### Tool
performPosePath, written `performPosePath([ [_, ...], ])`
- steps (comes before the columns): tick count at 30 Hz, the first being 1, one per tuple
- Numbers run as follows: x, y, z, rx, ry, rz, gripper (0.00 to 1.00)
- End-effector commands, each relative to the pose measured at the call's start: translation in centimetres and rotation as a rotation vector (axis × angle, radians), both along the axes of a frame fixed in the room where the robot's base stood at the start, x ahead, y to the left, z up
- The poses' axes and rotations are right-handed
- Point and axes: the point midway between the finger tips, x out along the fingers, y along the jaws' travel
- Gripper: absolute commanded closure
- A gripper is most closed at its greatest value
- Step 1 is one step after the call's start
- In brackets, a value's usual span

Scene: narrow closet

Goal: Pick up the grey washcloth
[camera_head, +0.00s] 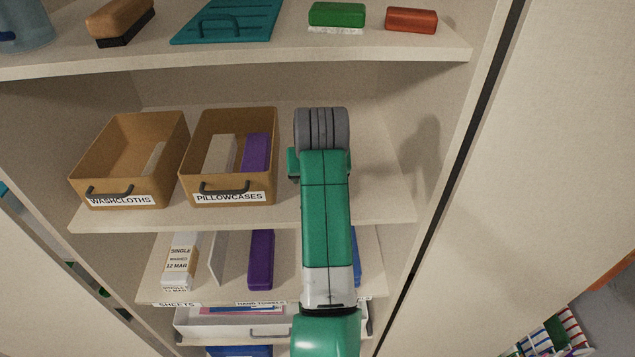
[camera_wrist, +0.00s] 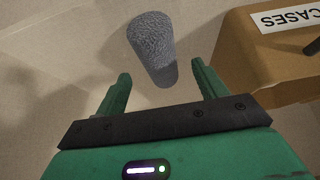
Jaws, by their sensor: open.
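The grey washcloth (camera_wrist: 151,42) shows in the wrist view as a rolled, rough-textured cylinder. It is ahead of my gripper (camera_wrist: 161,72), roughly in line with the gap between the two green fingers. The fingers are spread apart with nothing held between them. The cloth's near end appears close to the fingertips; I cannot tell the exact depth. In the head view my green arm reaches to the middle shelf, right of the pillowcases bin, and hides the fingers. I cannot make out the washcloth for sure there.
The pillowcases bin (camera_head: 228,183) stands just left of my arm and shows close by in the wrist view (camera_wrist: 262,62). The washcloths bin (camera_head: 120,185) is farther left. The upper shelf (camera_head: 250,58) overhangs. The shelf (camera_head: 385,205) right of my arm is clear.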

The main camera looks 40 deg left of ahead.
Motion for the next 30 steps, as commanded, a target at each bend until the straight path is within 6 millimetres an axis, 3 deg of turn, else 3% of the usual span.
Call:
performPosePath([
  [7, 1.2, 1.2, -3.2, 0.0, 0.002, 0.0, 0.29],
  [30, 1.3, 1.2, -3.8, 0.0, 0.002, 0.0, 0.29],
])
